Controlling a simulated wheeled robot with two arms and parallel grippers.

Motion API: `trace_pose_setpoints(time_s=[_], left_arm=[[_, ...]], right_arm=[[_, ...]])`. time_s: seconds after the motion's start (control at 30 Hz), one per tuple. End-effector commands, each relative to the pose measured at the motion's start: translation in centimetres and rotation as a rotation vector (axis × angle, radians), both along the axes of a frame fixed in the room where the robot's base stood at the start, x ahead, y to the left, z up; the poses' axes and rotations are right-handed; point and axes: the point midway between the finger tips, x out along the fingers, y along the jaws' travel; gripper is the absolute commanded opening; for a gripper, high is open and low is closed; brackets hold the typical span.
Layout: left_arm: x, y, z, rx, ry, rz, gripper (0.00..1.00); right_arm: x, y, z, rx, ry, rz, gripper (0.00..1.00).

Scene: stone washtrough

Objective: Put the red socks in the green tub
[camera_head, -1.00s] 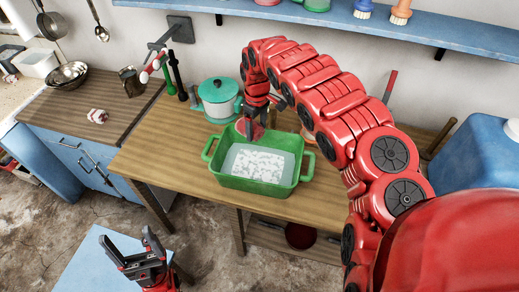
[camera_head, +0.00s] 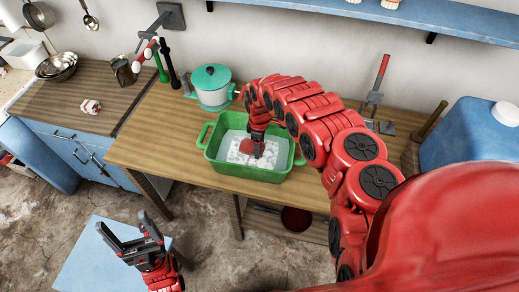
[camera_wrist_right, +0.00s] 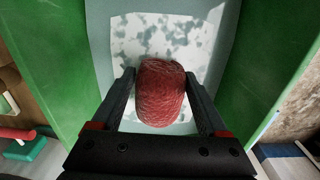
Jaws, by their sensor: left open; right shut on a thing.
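The red socks (camera_head: 247,147) are a rounded red bundle in my right gripper (camera_head: 259,150), inside or just over the middle of the green tub (camera_head: 236,174). In the right wrist view the socks (camera_wrist_right: 160,92) sit between the two fingers of my right gripper (camera_wrist_right: 160,78), with the tub's green walls (camera_wrist_right: 268,65) on both sides. Below them is a pale, mottled patch. I cannot tell if the socks touch the bottom. My left gripper (camera_head: 124,224) is open and empty, low at the left, away from the tub.
The tub stands on a wooden table (camera_head: 160,140). A blue jerrycan (camera_head: 470,145) is at the right. A small red-and-white bundle (camera_head: 91,107) lies on the left counter (camera_head: 65,112).

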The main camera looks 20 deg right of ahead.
Motion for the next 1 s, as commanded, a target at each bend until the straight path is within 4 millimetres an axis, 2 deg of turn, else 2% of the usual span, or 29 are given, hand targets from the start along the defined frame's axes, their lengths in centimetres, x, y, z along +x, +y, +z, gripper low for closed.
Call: trace_pose_setpoints(time_s=[0.4,0.8,0.83,0.93,1.0], left_arm=[[0.0,0.0,0.7,0.000,0.000,0.000,0.81],[0.0,0.0,0.2,0.000,0.000,0.000,0.81],[0.0,0.0,0.4,0.000,0.000,0.000,0.81],[0.0,0.0,0.4,0.000,0.000,0.000,0.81],[0.0,0.0,0.4,0.000,0.000,0.000,0.81]], right_arm=[[-0.1,0.1,-3.3,0.001,0.001,0.000,0.22],[-0.1,-0.1,-3.9,-0.002,0.002,-0.002,0.22],[-0.1,-0.1,-3.8,-0.002,0.002,-0.002,0.82],[-0.1,-0.1,-3.7,-0.002,0.002,-0.002,1.00],[-0.1,-0.1,-3.7,-0.002,0.002,-0.002,1.00]])
